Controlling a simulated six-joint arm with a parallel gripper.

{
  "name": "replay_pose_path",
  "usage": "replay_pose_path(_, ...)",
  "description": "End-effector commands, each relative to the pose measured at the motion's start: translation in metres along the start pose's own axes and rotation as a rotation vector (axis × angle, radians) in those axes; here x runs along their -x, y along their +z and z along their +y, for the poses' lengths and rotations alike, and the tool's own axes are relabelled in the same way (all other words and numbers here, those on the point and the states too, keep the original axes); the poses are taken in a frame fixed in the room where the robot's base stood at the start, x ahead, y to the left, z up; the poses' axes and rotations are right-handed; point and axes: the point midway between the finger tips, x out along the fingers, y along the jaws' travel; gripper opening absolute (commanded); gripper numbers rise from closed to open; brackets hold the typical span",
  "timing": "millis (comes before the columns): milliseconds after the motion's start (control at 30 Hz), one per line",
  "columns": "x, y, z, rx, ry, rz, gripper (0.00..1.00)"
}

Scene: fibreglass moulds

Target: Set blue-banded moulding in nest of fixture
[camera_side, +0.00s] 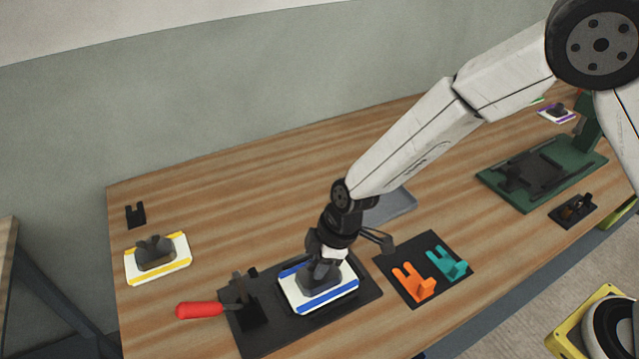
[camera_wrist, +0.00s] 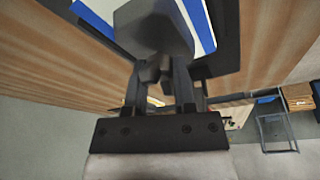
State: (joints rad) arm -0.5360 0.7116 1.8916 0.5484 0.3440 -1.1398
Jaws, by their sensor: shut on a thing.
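The blue-banded moulding (camera_side: 332,297) is a white plate with blue bands along its edges and a dark grey block on top. It lies on or just over the right part of the dark fixture base (camera_side: 370,289); I cannot tell whether it is fully seated. My gripper (camera_side: 319,273) is over it and shut on its grey block. The wrist view shows my gripper (camera_wrist: 163,72) against the block (camera_wrist: 152,28), with the white and blue plate (camera_wrist: 201,24) behind it. The nest under the plate is hidden. A clamp with a red handle (camera_side: 200,310) stands at the fixture's left.
A yellow-banded moulding (camera_side: 132,267) and a small black fork-shaped part (camera_side: 135,214) lie at the left. A black mat with orange (camera_side: 413,284) and teal (camera_side: 449,263) pieces lies right of the fixture. A green fixture (camera_side: 596,158) is farther right.

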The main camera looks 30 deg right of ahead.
Motion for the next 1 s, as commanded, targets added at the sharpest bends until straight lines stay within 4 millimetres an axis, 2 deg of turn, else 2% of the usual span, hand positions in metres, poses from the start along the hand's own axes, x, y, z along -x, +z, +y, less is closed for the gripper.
replay_pose_path(467,-0.0052,0.0013,0.0002,0.0,0.0,0.001,0.0)
replay_pose_path(500,-0.0057,0.0018,-0.0001,0.0,0.0,0.0,0.39)
replay_pose_path(600,-0.0055,0.0017,-0.0001,0.0,0.0,0.0,0.68)
replay_pose_path(1000,-0.004,0.0012,-0.0001,0.0,0.0,0.0,0.68)
